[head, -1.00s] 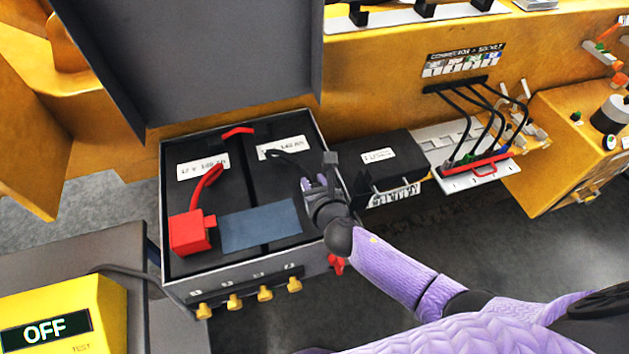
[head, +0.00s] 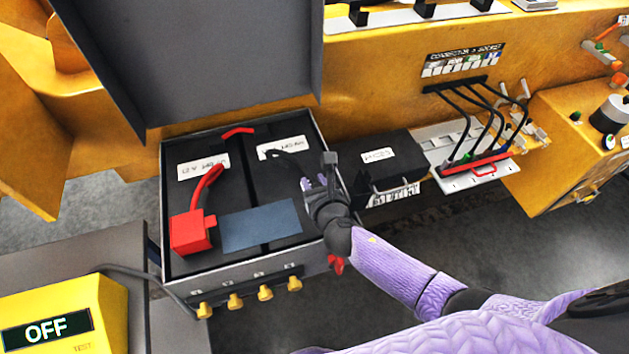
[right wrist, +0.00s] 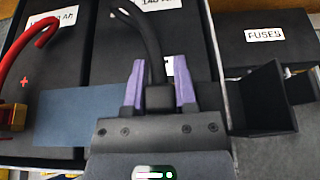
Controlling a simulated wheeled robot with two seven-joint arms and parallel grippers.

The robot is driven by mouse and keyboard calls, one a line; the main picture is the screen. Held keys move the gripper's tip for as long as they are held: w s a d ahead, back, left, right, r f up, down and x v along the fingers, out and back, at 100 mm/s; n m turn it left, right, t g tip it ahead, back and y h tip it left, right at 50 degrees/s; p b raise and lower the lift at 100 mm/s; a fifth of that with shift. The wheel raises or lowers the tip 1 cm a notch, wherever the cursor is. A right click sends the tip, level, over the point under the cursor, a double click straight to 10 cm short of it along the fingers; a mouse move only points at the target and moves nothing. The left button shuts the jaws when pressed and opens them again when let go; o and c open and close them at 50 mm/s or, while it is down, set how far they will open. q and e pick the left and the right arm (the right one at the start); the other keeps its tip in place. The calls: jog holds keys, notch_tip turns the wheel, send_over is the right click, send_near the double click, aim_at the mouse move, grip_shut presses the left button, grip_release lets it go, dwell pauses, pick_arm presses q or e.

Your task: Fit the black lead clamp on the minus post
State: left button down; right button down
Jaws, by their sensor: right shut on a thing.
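The black lead (right wrist: 142,38) rises from the battery top and bends down between the purple fingers of my right gripper (right wrist: 160,82). The gripper is shut on the black lead clamp at its end, which is mostly hidden by the fingers and palm. In the head view my right gripper (head: 314,184) is over the right side of the battery box, and the black lead (head: 285,156) runs to it. The minus post cannot be made out; the gripper covers that area. My left gripper is not in view.
The open battery box (head: 166,212) holds two black batteries, a red lead (head: 207,186) with a red cover (head: 190,232), and a blue mat (head: 260,226). Its raised lid (head: 200,60) stands behind. The fuse box (head: 378,158) is close on the right. A yellow tester (head: 60,315) reads OFF.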

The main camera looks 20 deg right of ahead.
jog(key=shift+f+b, duration=1.35)
jog(key=shift+f, duration=0.25)
jog(key=shift+c, duration=1.6)
grip_release()
jog(key=p+v, duration=0.2)
jog(key=v, duration=0.8)
jog(key=shift+r, duration=0.1)
